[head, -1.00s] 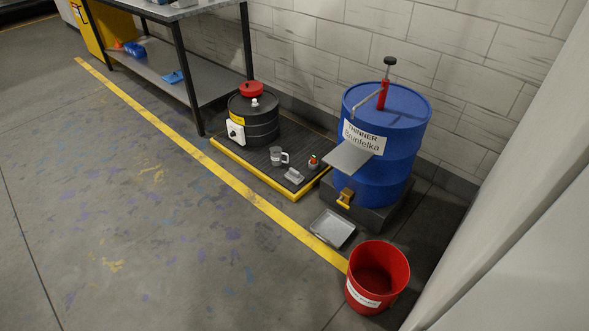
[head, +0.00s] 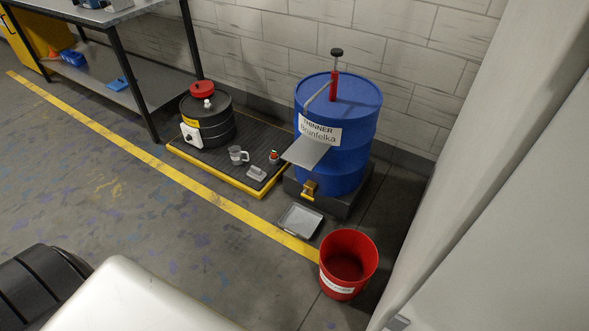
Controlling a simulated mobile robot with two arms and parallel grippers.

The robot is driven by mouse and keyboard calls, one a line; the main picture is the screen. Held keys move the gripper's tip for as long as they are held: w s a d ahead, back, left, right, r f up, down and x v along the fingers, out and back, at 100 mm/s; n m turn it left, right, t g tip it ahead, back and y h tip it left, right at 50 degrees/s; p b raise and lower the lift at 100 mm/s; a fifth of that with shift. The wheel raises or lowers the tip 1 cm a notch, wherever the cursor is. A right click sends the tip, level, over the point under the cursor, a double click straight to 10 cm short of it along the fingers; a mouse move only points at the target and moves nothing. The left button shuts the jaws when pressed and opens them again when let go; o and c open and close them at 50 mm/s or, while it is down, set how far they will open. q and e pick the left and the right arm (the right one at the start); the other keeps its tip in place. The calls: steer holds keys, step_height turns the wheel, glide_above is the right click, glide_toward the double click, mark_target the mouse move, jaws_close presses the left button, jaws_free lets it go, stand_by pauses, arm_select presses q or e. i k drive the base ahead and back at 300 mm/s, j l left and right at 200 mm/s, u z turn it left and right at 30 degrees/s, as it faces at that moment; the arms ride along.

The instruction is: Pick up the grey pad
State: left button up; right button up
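A small light-grey block, which looks like the grey pad (head: 257,173), lies on the black grated top of a low yellow-edged platform (head: 240,187). It sits between a grey mug (head: 237,155) and a small red-topped container (head: 274,157). Its shape is too small to make out in detail. Neither gripper shows in the head view. A white and black part of my own arm fills the bottom left corner, far from the pad.
A blue thinner drum (head: 344,145) with a grey side shelf (head: 306,151) stands right of the pad. A grey tray (head: 300,221) and a red bucket (head: 347,265) are on the floor in front. A black drum (head: 209,122) stands left. The floor beyond the yellow line is open.

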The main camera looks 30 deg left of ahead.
mark_target(255, 173)
steer(key=i+j+z, duration=0.25)
steer(key=j, duration=0.2)
steer(key=j+z, duration=0.3)
steer(key=j, duration=0.2)
steer(key=i+j+z, duration=0.25)
steer(key=j, duration=0.25)
steer(key=j+z, duration=0.3)
steer(key=j, duration=0.25)
steer(key=k+l, duration=0.05)
